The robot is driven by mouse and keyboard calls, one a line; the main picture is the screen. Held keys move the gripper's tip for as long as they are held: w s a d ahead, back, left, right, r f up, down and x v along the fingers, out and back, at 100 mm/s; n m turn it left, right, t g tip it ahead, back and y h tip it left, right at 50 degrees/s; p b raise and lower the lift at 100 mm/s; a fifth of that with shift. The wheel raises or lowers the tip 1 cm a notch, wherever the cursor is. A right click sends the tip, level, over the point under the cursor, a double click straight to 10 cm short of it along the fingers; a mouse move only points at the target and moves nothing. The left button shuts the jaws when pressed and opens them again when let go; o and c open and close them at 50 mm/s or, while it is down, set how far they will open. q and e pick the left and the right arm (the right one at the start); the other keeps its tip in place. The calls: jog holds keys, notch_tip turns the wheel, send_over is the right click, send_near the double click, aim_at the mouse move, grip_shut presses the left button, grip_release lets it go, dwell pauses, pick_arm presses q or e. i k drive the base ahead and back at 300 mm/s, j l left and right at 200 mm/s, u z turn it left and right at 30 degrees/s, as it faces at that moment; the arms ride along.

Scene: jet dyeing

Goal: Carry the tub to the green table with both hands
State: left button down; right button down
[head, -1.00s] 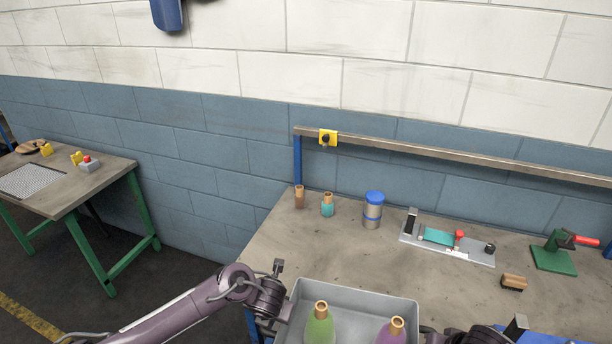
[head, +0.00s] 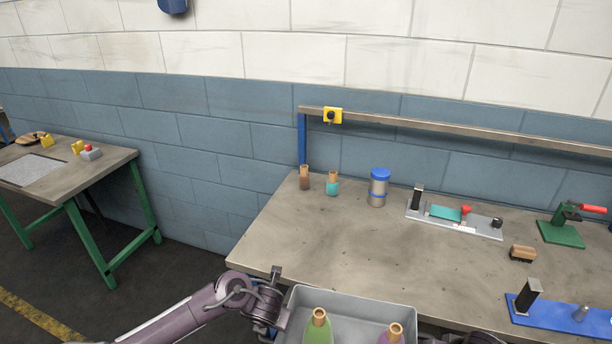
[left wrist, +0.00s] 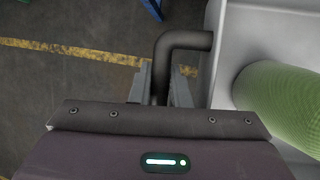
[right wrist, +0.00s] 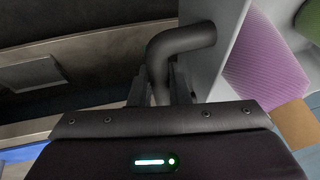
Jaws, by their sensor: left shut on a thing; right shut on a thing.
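The grey tub (head: 352,301) is at the bottom of the head view, in front of the near edge of the grey worktop. My left gripper (left wrist: 168,85) is shut on the tub's dark bent handle (left wrist: 186,40). My right gripper (right wrist: 165,85) is shut on the other dark handle (right wrist: 182,42); in the head view that arm is mostly cut off. The green-legged table (head: 112,160) stands at the far left, apart from the tub.
Dark floor lies between the tables.

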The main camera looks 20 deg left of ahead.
aim_at(31, 166)
jog(key=j, duration=3.05)
jog(key=i+j, duration=0.1)
jog(key=j, duration=2.05)
jog(key=i+j+z, duration=0.1)
jog(key=j, duration=1)
jog(key=i+j, duration=0.1)
jog(key=j, duration=0.45)
jog(key=i+j, duration=0.1)
jog(key=j, duration=0.4)
jog(key=i+j, duration=0.15)
jog(key=j, duration=0.4)
jog(key=i+j, duration=0.2)
jog(key=j, duration=0.2)
jog(key=i+j, duration=0.15)
jog(key=j, duration=0.25)
jog(key=i+j, duration=0.2)
jog(key=j, duration=0.15)
jog(key=i+j, duration=0.15)
jog(key=j, duration=0.25)
jog(key=i+j, duration=0.2)
jog(key=j, duration=0.2)
jog(key=z, duration=0.05)
